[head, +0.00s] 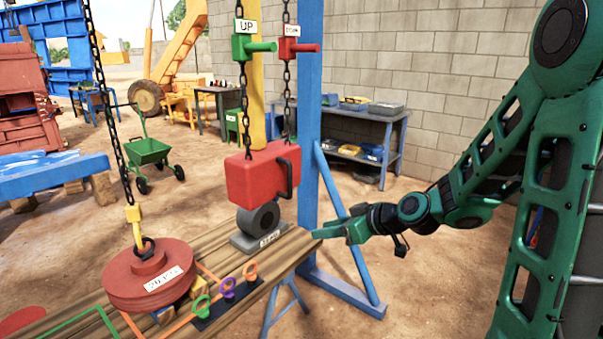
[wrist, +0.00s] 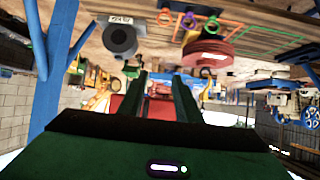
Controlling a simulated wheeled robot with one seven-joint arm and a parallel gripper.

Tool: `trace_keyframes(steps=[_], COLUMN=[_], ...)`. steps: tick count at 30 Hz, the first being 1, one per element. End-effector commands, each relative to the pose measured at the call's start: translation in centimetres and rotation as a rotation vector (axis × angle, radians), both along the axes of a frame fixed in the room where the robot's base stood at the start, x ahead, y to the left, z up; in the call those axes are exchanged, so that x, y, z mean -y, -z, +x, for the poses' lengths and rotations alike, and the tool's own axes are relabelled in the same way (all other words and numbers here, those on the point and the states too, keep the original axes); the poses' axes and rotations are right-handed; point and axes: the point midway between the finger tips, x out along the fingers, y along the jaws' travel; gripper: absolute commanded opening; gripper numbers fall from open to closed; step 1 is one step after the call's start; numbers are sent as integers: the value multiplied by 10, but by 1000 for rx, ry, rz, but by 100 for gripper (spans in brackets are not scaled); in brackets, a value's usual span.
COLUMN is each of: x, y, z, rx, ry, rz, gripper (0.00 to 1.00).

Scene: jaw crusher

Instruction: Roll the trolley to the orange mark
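A red block with a black handle (head: 256,178) is beside the blue post in the head view, above a grey round weight (head: 258,218). Whether this block is the trolley I cannot tell; no overhead rail is in view. Orange lines (head: 176,327) run over the plank bench by a red disc weight (head: 148,277), which hangs on a chain with a yellow hook; which orange mark is meant is unclear. My gripper (head: 318,233) is at the bench's right end, right of and below the red block. In the wrist view, upside down, its fingers (wrist: 163,88) are apart and empty.
A green UP handle (head: 251,46) and a red handle (head: 299,47) hang on chains above the block. The blue post (head: 308,100) and its slanted brace (head: 345,225) stand close to my gripper. A green wheelbarrow (head: 148,151) is further back. Open dirt floor lies behind the bench.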

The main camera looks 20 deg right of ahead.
Motion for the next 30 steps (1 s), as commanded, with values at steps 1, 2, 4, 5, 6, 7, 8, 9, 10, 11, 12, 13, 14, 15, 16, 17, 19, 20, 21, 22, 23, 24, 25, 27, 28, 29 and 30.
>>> trace_keyframes(steps=[1,2,4,5,6,7,8,9,10,11,12,13,14,15,16,17,19,20,21,22,23,24,25,27,28,29,30], x=[-3,-5,-4,-2,2,5,8,13,16,18,21,23,23,23,22,21,17,14,11,9,7,4,1,-5,-7,-9,-11], y=[-11,-20,-41,-50,-61,-68,-74,-81,-86,-90,-93,-96,-97,-98,-98,-99,-99,-99,-99,-99,-98,-99,-99,-99,-98,-98,-98], z=[16,24,41,47,53,58,61,65,67,69,71,72,74,76,78,80,88,91,97,102,107,114,119,130,135,140,145], rx=[80,131,241,282,330,361,389,418,438,453,467,477,483,487,489,490,490,489,489,491,489,490,489,489,489,489,488], ry=[3,7,29,43,61,77,91,111,121,132,143,149,153,155,156,156,154,153,153,152,153,151,151,151,151,152,152], rz=[52,79,134,156,182,199,213,229,239,247,256,259,261,264,265,265,264,264,264,264,264,263,265,265,264,265,264], gripper=[31,31,31,31,31,31,31,31,31,31,31,31,31,31,31,31,31,31,31,31,31,31,31,31,31,31,31])
